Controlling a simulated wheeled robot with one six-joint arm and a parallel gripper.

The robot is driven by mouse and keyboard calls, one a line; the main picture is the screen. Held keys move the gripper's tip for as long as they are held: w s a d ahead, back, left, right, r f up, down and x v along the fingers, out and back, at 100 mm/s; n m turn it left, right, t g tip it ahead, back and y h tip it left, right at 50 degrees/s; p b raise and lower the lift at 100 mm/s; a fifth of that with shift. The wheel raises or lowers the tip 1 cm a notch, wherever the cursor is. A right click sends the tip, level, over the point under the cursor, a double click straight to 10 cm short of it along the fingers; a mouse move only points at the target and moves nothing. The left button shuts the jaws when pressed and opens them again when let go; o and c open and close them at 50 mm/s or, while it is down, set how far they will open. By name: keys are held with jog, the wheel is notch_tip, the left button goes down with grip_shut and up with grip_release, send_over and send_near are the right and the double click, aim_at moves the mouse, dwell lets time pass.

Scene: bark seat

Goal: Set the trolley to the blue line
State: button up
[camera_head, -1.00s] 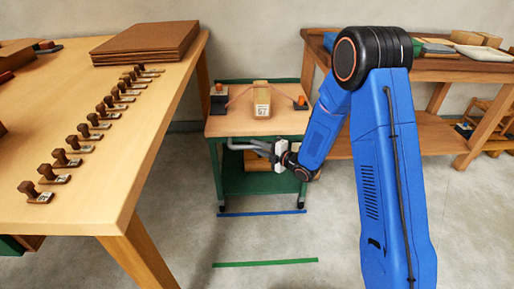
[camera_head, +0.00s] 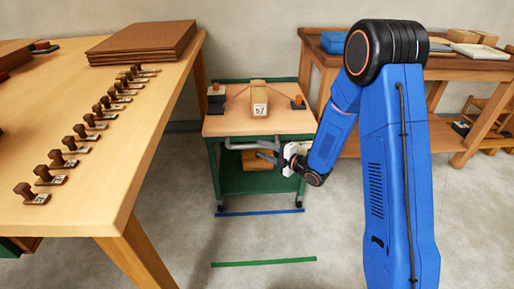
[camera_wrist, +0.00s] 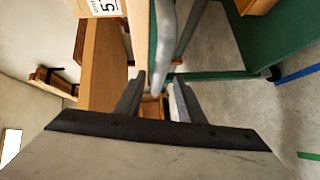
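The trolley (camera_head: 226,180) has a green frame and a wooden top (camera_head: 235,125). It stands between the two tables. Its front wheels are at or just behind the blue line (camera_head: 260,212) on the floor. A grey bar handle (camera_head: 240,144) sticks out from its front, and the bar also shows in the wrist view (camera_wrist: 165,35). My gripper (camera_head: 272,156) is at the right part of the handle. In the wrist view its two fingers (camera_wrist: 158,95) are apart, with no object clearly clamped between them. Whether they touch the bar cannot be told.
A green line (camera_head: 264,262) lies nearer on the floor. A block with a number label (camera_head: 260,100) and orange-topped pieces stand on the trolley. A table with several stamps (camera_head: 165,110) is at left, a workbench (camera_head: 440,135) at right. The floor in front is clear.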

jog(key=v, duration=1.2)
jog(key=shift+d, duration=0.15)
jog(key=shift+s, duration=0.15)
jog(key=w+d+r+m+h, duration=0.2)
jog(key=d+r+m+h, duration=0.45)
jog(key=d, duration=0.25)
jog(key=s+d+r+m+h, duration=0.5)
jog(key=s+d+r+m, duration=0.2)
jog(key=d, duration=0.1)
jog(key=s+r+m+g, duration=0.2)
jog(key=s+m, duration=0.4)
jog(key=s, duration=0.9)
jog(key=s+r+m+g, duration=0.3)
jog(key=s+m, duration=0.3)
jog(key=s, duration=0.9)
jog(key=shift+m+g+h, duration=0.35)
jog(key=shift+g+h, duration=0.1)
jog(key=shift+g, duration=0.05)
